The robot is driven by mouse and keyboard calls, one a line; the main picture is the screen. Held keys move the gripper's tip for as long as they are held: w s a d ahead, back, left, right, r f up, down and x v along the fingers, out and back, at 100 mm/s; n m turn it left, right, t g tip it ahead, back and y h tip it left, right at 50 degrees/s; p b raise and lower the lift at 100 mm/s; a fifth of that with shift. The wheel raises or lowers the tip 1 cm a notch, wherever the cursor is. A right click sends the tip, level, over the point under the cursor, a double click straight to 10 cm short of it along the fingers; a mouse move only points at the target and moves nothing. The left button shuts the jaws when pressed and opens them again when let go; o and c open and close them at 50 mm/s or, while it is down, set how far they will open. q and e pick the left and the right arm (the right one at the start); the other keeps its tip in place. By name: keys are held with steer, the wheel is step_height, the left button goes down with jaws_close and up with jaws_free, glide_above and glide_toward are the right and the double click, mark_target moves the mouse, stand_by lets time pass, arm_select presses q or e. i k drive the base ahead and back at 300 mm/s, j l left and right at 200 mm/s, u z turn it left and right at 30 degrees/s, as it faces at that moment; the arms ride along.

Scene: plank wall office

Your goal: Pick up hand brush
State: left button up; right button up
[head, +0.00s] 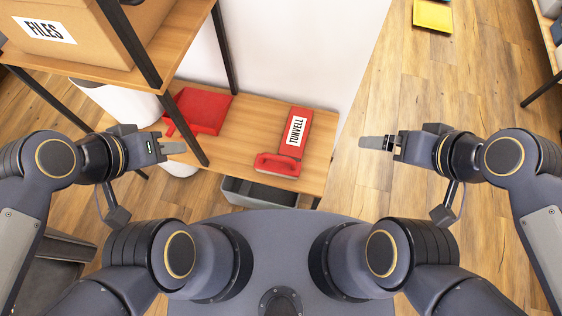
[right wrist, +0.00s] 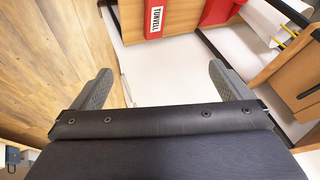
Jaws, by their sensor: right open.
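A red hand brush (head: 277,165) with a looped handle lies at the front edge of a low wooden shelf, in front of a red box labelled TUNVELL (head: 295,130). A red dustpan (head: 202,110) lies on the same shelf to the left. My left gripper (head: 174,148) hangs left of the brush, apart from it; its fingers overlap in the head view. My right gripper (head: 370,142) is to the right of the brush, over the floor. The right wrist view shows its fingers (right wrist: 160,82) spread with nothing between them. I cannot make out the brush in that view.
The wooden shelf (head: 240,130) has dark posts and an upper board holding a cardboard FILES box (head: 80,35). A white panel (head: 290,60) stands behind. A grey bin (head: 260,193) sits below the shelf. The plank floor (head: 440,90) is mostly clear at the right, with a yellow item (head: 433,15) far off.

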mark_target(276, 165)
steer(key=u, duration=2.8)
steer(key=z, duration=2.8)
steer(key=l, duration=0.25)
steer(key=k+l+u, duration=0.1)
steer(key=l, duration=0.2)
steer(key=i+l+u, duration=0.15)
steer(key=l, duration=0.5)
steer(key=l+u, duration=0.1)
steer(key=l, duration=0.5)
steer(key=i+l, duration=0.15)
steer(key=u, duration=0.05)
